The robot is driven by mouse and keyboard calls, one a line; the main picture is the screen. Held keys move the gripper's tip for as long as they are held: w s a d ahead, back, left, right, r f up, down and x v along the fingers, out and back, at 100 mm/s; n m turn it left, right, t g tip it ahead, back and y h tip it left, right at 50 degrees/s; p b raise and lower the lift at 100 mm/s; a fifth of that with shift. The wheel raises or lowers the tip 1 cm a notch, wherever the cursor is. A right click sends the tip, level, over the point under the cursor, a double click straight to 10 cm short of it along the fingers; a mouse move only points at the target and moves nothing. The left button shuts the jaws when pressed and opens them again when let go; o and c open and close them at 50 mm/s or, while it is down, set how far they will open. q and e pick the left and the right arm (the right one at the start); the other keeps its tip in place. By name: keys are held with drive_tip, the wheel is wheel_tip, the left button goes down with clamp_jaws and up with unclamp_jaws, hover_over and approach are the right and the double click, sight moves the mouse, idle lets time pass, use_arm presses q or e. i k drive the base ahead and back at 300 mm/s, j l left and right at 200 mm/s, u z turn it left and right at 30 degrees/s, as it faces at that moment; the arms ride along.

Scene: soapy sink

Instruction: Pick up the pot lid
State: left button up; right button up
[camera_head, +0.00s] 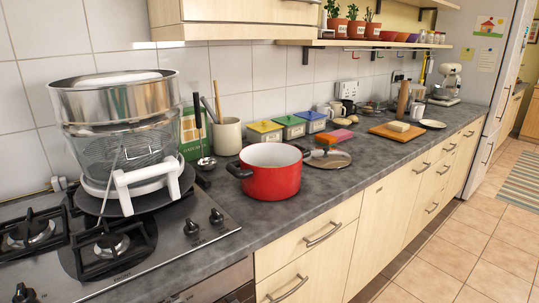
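The pot lid (341,161) is a round see-through disc with a thin rim. It lies flat on the grey countertop just right of the red pot (270,177). A dark and orange-brown piece, seemingly its handle, stands up on its left part. The red pot is open, with a pale inside and dark side handles. Its right handle is close to the lid in the picture, and I cannot tell if they touch. Neither of my grippers can be made out in this view.
A gas hob (175,238) is at left, bearing a tall stack with a steel pot (115,104) on top. Behind the lid are coloured-lid boxes (289,128), a pink block (342,134) and mugs. A cutting board (397,133) lies farther right. The counter in front of the lid is clear.

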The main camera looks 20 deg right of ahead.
sight(326, 157)
drive_tip(key=l+u, duration=0.75)
drive_tip(key=u, duration=0.15)
drive_tip(key=l+u, duration=0.25)
drive_tip(key=l, duration=0.2)
drive_tip(key=k+l+u, duration=0.1)
drive_tip(key=l+u, duration=0.2)
drive_tip(key=k+l+u, duration=0.1)
drive_tip(key=l, duration=0.25)
drive_tip(key=k+l, duration=0.1)
drive_tip(key=l, duration=0.2)
drive_tip(key=k+l+u, duration=0.15)
drive_tip(key=l, duration=0.2)
drive_tip(key=k+l, duration=0.1)
drive_tip(key=l, duration=0.2)
drive_tip(key=k+l, duration=0.1)
drive_tip(key=l, duration=0.15)
drive_tip(key=k+l, duration=0.1)
drive_tip(key=l, duration=0.2)
